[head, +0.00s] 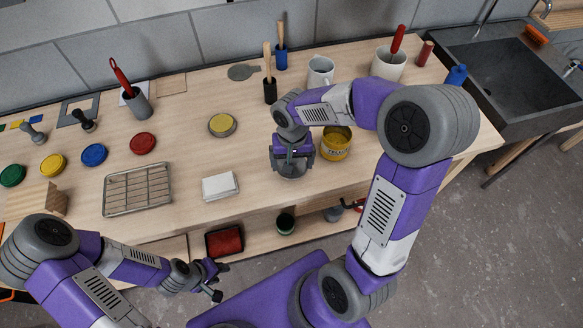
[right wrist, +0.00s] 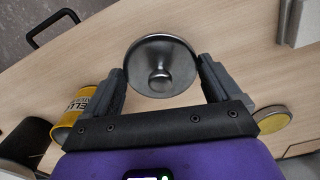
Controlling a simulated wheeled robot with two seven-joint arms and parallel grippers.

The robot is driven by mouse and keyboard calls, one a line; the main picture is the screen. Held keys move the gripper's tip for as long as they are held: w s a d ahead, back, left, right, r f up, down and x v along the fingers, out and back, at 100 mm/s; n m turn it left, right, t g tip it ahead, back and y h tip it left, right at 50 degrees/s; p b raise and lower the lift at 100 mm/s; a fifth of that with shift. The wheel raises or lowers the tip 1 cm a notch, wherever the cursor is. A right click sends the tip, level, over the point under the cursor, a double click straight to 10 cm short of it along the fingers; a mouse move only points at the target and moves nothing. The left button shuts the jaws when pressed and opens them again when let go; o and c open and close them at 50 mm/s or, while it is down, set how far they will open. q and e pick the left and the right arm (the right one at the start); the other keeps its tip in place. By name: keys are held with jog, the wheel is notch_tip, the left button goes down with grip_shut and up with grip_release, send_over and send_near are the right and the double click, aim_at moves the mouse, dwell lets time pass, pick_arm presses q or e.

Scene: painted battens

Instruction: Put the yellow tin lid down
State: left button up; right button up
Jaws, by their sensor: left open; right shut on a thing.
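My right gripper (head: 292,160) is shut on a round grey metal lid (right wrist: 160,66) with a small knob in its middle. I take it as the yellow tin lid, though no yellow shows on it. Its rim sits between the two fingers, above the bench near its front edge; I cannot tell whether it touches the top. The yellow tin (head: 336,146) stands just right of the gripper, and also shows in the right wrist view (right wrist: 72,105). My left gripper (head: 213,279) is open and empty, in front of the bench.
A yellow disc with a grey rim (head: 222,125) lies left of my right gripper. A white block (head: 220,186) and a wire rack (head: 137,189) are further left. A black cup (head: 270,91) and white mug (head: 320,71) stand behind. Bare wood (head: 245,155) lies between block and gripper.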

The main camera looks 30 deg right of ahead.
notch_tip(320, 180, down, 3)
jog(key=shift+f+b, duration=0.2)
jog(key=shift+b, duration=0.2)
jog(key=shift+f, duration=0.15)
jog(key=shift+f, duration=0.2)
jog(key=o, duration=0.7)
jog(key=shift+r, duration=0.15)
